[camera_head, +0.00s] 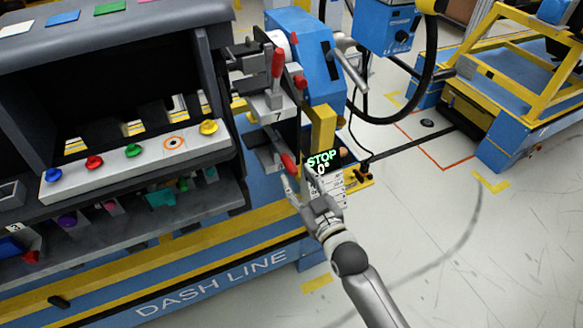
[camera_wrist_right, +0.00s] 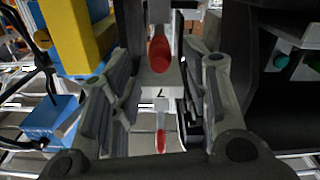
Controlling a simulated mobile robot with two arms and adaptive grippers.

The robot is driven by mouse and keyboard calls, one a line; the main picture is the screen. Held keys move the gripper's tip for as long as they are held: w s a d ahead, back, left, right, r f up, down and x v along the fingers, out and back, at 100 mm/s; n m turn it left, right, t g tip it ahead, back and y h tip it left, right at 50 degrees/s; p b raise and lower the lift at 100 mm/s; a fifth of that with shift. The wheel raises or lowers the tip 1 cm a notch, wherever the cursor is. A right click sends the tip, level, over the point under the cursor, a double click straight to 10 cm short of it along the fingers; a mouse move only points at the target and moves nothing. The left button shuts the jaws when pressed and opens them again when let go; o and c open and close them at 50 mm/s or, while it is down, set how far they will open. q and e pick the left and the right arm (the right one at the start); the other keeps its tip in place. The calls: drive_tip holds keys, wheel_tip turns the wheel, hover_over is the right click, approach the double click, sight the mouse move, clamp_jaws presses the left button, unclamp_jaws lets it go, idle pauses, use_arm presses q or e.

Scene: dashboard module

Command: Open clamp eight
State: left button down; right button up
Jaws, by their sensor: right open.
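A toggle clamp with a red handle (camera_head: 289,165) is mounted low on the right side of the dashboard module, below the clamp labelled 7 (camera_head: 277,63). Its own number is hidden, so I cannot read an eight on it. My right gripper (camera_head: 300,188) is open just below and in front of this lower red handle. In the right wrist view the larger red handle (camera_wrist_right: 160,53) appears between the spread fingers of my right gripper (camera_wrist_right: 166,85), without visible grip. The handle of clamp 7 (camera_wrist_right: 161,140) shows farther off. My left gripper is out of view.
A yellow post (camera_head: 322,128) and a small panel reading STOP (camera_head: 322,159) stand close to the right of the lower clamp. The dark shelf (camera_head: 225,192) with coloured parts lies to the left. Open floor (camera_head: 420,230) is at the right.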

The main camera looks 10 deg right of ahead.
sight(292, 169)
drive_tip(key=x, duration=0.5)
clamp_jaws()
idle(0.3)
